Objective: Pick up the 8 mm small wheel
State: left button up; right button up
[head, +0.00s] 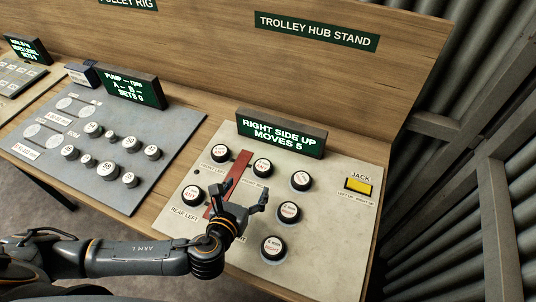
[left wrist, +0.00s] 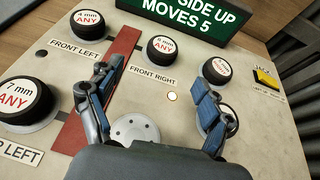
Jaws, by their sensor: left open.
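Several black wheels with white labelled caps sit on the grey trolley hub panel. The nearest loose wheel on the right (head: 273,250) has a label that may read 8 mm or 6 mm. Two more right-hand wheels, the middle one (head: 289,212) and the upper one (head: 301,180), have labels too small to read; both also show in the left wrist view, the upper one clear (left wrist: 217,70) and the middle one partly behind a finger. My left gripper (head: 244,195) is open and empty above the panel, left of the middle wheel. My right gripper is not in view.
Wheels sit at front left (left wrist: 88,24), front right (left wrist: 162,48) and rear left (left wrist: 24,102). A bare hub disc (left wrist: 135,129) lies below my gripper. A red bar (head: 232,181), display (head: 281,135) and yellow jack button (head: 358,186) stand around. The panel's lower right is clear.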

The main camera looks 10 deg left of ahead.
aim_at(261, 168)
pick_arm(q)
jog(key=x, duration=0.4)
jog(key=shift+w+d+f+p, duration=0.1)
jog(key=shift+w+d+p, duration=0.05)
jog(key=shift+w+p, duration=0.15)
jog(key=shift+x, duration=1.2)
jog(key=shift+w+d+f, duration=0.1)
jog(key=shift+w, duration=0.2)
jog(key=p+x, duration=0.1)
jog(key=x, duration=0.3)
jog(key=shift+w+d+f, duration=0.1)
jog(key=shift+d+f, duration=0.05)
jog(key=shift+d, duration=0.05)
jog(key=shift+w+f, duration=0.1)
jog(key=c, duration=1.3)
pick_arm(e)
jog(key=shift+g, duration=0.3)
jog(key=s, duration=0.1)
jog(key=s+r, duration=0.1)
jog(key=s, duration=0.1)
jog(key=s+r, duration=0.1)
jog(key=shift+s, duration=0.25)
